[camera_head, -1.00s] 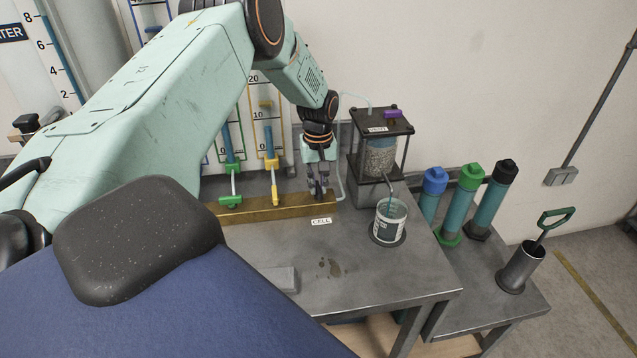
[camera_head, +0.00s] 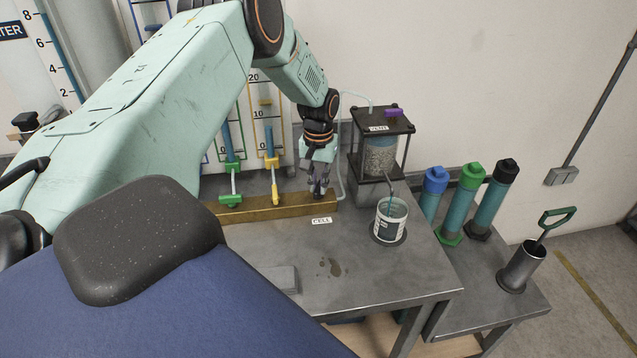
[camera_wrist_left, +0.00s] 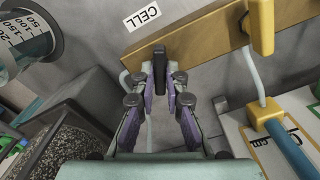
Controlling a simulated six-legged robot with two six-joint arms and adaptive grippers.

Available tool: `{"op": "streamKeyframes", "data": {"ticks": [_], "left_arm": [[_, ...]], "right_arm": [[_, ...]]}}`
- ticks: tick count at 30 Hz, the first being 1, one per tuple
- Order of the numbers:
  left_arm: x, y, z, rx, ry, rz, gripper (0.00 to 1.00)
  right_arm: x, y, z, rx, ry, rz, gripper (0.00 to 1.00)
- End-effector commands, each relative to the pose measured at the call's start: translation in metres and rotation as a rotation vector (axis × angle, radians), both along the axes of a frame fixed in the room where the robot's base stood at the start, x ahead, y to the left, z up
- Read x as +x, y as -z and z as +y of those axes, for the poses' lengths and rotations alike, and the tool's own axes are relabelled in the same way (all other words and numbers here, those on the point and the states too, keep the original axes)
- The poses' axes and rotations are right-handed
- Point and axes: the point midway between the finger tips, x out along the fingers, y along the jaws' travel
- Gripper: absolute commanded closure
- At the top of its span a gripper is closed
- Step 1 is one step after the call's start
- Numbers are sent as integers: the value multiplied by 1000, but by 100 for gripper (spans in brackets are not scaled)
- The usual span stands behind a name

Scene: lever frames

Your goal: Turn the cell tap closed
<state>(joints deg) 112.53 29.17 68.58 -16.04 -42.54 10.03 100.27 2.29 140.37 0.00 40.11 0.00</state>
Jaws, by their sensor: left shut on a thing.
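The cell tap's black handle (camera_wrist_left: 159,62) shows in the left wrist view, at the end of the brass bar (camera_wrist_left: 205,22) near the white CELL label (camera_wrist_left: 141,15). My left gripper (camera_wrist_left: 160,80) is shut on this handle, one finger on each side. In the head view my left gripper (camera_head: 318,188) points down at the right end of the brass bar (camera_head: 262,207), just behind the CELL label (camera_head: 321,221). The fingers mostly hide the tap there. My right gripper is not in view.
A caged cell of grainy material (camera_head: 379,158) stands close to the right of the gripper, with a spout over a beaker (camera_head: 389,221). Green (camera_head: 230,201) and yellow (camera_head: 272,165) taps lie left along the bar.

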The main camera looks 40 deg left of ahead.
Motion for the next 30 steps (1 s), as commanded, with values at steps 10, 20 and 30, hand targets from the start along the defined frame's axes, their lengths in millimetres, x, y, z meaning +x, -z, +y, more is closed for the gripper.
{"op": "streamKeyframes", "data": {"ticks": [10,20,30], "left_arm": [[2,-2,1,1,330,-5,100],[2,-2,1,2,643,-6,100],[3,-2,1,4,924,-7,100]], "right_arm": [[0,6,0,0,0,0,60],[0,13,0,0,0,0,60],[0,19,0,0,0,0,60]]}}
